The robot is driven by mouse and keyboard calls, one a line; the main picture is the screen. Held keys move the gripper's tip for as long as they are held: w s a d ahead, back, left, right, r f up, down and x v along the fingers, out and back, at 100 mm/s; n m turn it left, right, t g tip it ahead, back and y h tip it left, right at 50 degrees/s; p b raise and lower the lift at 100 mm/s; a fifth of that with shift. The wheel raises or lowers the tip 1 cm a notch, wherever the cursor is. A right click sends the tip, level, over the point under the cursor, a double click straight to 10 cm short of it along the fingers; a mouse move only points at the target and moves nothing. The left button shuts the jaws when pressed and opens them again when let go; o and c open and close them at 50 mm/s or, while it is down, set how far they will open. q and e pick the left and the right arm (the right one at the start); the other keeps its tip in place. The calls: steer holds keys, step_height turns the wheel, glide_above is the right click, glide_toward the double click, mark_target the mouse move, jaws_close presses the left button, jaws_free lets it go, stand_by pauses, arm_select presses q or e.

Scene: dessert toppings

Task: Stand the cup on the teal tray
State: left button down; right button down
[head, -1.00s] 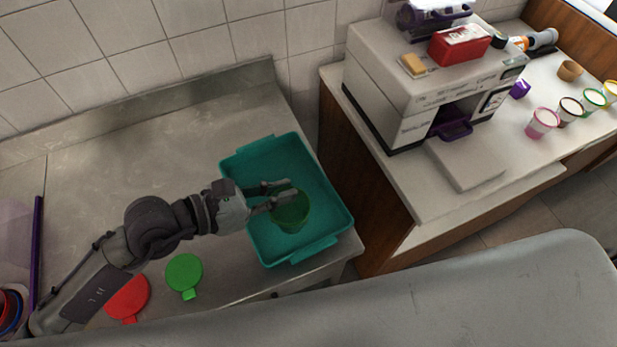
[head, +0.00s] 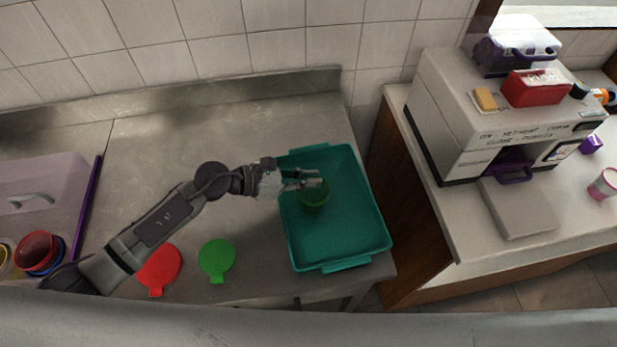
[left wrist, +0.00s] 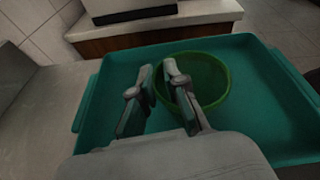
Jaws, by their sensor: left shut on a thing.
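The green cup (head: 314,199) is over the inside of the teal tray (head: 358,235), left of its middle, upright as far as I can see. My left gripper (head: 313,181) is shut on the cup's rim from the left and back side. In the left wrist view the fingers (left wrist: 160,92) are at the left side of the cup (left wrist: 212,72), with the tray (left wrist: 255,140) around and below it. I cannot tell whether the cup's bottom touches the tray floor. My right gripper is not in view.
A green lid (head: 217,258) and a red lid (head: 160,266) lie on the steel counter left of the tray. Stacked bowls (head: 38,252) stand at the far left. A machine (head: 455,120) stands on the right counter. The tray's right half is clear.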

arm_select(q)
steer(key=shift+f, duration=0.25)
steer(key=shift+f, duration=0.2)
steer(key=c, duration=1.2)
jaws_free()
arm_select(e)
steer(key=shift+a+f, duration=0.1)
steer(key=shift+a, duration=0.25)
arm_select(q)
steer(key=shift+r, duration=0.15)
